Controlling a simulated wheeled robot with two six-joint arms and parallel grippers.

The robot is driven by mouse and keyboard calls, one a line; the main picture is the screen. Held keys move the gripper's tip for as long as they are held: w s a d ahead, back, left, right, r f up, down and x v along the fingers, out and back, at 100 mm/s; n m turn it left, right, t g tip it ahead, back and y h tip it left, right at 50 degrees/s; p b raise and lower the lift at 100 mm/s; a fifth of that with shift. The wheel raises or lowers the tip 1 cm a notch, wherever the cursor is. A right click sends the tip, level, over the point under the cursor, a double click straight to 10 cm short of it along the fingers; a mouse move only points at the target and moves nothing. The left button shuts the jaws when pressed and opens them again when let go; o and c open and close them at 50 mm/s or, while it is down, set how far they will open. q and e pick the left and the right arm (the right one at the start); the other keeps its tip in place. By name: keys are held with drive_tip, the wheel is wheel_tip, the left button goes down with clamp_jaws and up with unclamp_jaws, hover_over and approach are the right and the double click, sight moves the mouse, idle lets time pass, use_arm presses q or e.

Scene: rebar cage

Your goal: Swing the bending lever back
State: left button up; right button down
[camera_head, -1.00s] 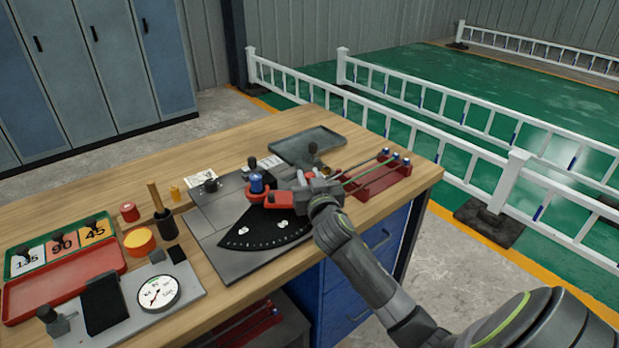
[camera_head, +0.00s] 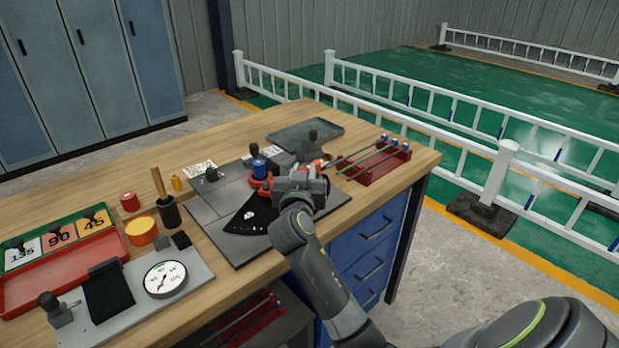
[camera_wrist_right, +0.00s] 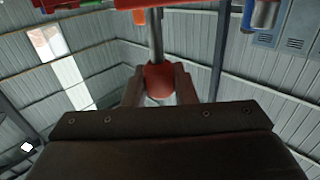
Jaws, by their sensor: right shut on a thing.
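The bending lever (camera_head: 262,186) is red and pivots beside a blue-topped pin (camera_head: 259,168) on the grey bender plate (camera_head: 205,212). My right gripper (camera_head: 316,168) is over the plate, to the right of the pin, and hides much of the lever. In the right wrist view, its two fingers are shut on the lever's red grip (camera_wrist_right: 158,80), around a grey upright rod. The black angle dial (camera_head: 248,219) with white marks lies under the lever, partly covered by my right arm. My left gripper is not in view.
A red rack (camera_head: 372,172) with blue-tipped bars stands right of the bender, and a grey tray (camera_head: 305,133) lies behind it. A wooden-handled tool in a black cup (camera_head: 168,212), a dial gauge (camera_head: 165,279) and a red tray (camera_head: 70,268) are left.

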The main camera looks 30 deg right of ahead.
drive_tip(key=shift+s+a+m+g+h+b, duration=0.15)
drive_tip(key=shift+a+m+g+h+b, duration=0.3)
drive_tip(key=shift+a+g+h+b, duration=0.1)
drive_tip(key=shift+s+a+m+g+h+b, duration=0.15)
drive_tip(key=shift+a+m+g+h+b, duration=0.3)
drive_tip(key=shift+a+h, duration=0.1)
drive_tip(key=c, duration=1.2)
unclamp_jaws()
